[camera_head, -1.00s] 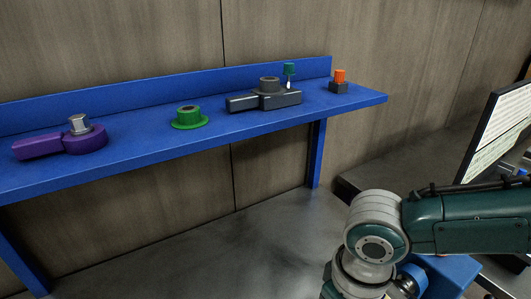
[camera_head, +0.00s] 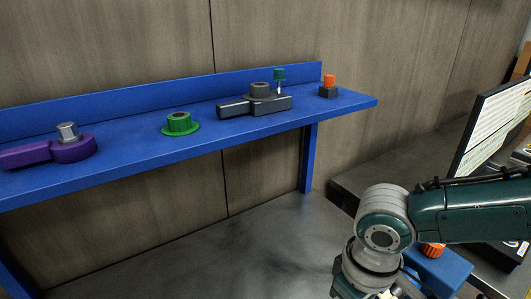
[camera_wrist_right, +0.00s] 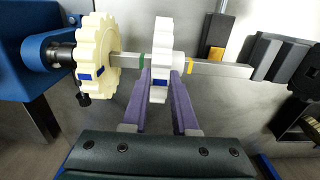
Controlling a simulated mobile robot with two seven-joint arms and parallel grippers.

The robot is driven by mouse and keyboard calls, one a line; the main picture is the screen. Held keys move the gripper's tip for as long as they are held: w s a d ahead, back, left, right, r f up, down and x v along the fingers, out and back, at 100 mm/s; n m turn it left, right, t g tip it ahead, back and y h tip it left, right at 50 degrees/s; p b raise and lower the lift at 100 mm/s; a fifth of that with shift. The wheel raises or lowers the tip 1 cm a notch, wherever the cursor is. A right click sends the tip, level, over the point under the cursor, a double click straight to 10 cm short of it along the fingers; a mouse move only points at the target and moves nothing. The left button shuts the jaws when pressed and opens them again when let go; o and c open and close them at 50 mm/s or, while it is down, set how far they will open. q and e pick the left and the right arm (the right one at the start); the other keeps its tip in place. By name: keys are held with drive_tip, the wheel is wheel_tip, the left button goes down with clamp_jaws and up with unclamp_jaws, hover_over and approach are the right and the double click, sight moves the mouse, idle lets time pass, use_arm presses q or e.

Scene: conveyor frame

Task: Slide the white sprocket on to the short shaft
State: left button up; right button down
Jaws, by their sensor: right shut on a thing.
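My right gripper (camera_wrist_right: 165,82) is shut on the white sprocket (camera_wrist_right: 161,45) in the right wrist view, with its purple fingers on either side of the sprocket's lower part. The sprocket stands upright. A grey square shaft (camera_wrist_right: 215,68) with a green band and a yellow band shows on both sides of it. A cream sprocket (camera_wrist_right: 108,68) stands to the left, by a blue housing (camera_wrist_right: 28,35) with a black collar. In the head view only my right arm shows, its gripper hidden. My left gripper is out of view.
A blue shelf (camera_head: 230,130) holds a purple part (camera_head: 70,150), a green flanged part (camera_head: 180,124), a dark grey part (camera_head: 262,104) and an orange-topped knob (camera_head: 328,82). A monitor (camera_head: 492,125) stands right. Dark grey blocks (camera_wrist_right: 263,57) lie right of the held sprocket.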

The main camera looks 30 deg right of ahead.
drive_tip(key=shift+d, duration=0.65)
drive_tip(key=c, duration=0.6)
unclamp_jaws()
wheel_tip(320, 180, up, 10)
drive_tip(key=p, duration=0.1)
drive_tip(key=shift+a, duration=0.1)
